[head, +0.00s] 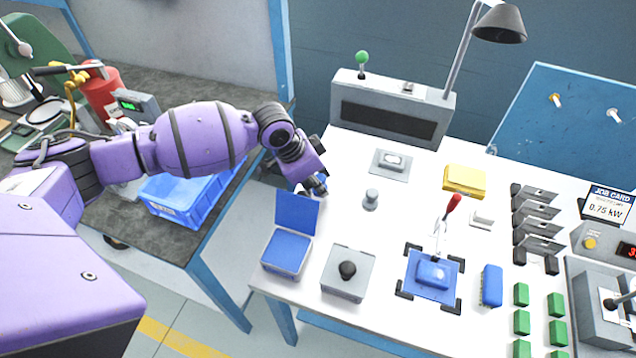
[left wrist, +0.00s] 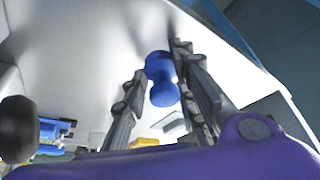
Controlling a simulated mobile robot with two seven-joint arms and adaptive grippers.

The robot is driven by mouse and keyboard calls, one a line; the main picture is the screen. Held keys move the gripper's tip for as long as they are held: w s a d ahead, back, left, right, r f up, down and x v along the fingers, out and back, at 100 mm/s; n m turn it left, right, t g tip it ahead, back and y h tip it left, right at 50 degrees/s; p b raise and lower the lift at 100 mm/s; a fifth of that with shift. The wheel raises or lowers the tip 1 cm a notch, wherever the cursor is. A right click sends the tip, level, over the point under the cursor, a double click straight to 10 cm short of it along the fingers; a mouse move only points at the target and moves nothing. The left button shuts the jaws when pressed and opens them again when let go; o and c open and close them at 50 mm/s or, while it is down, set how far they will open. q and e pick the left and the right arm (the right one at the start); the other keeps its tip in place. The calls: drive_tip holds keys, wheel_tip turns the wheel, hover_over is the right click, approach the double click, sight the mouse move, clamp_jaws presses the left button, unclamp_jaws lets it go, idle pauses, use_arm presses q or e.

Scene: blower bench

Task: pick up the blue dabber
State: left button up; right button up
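The blue dabber (left wrist: 161,78) has a rounded end and a narrower middle. In the left wrist view it is between the two fingers of my left gripper (left wrist: 160,62). The fingers are apart, with the right finger very close to the dabber; I cannot tell whether either touches it. In the head view my left gripper (head: 312,186) is low over the white bench's left edge, behind the open blue pad box (head: 288,250). Only a little of the dabber shows there, mostly hidden by the gripper. My right gripper is not in view.
On the white bench (head: 390,330) stand a grey box with a black knob (head: 346,272), a small grey knob (head: 371,199), a blue fixture with a red-handled clamp (head: 433,273) and a yellow box (head: 464,180). A blue crate (head: 180,200) stands on the dark bench at left.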

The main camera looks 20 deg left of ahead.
use_arm(q)
clamp_jaws()
drive_tip(key=shift+r, duration=0.1)
wheel_tip(320, 180, up, 10)
drive_tip(key=shift+f, duration=0.1)
drive_tip(key=shift+o, duration=0.6)
unclamp_jaws()
drive_tip(key=c, duration=0.3)
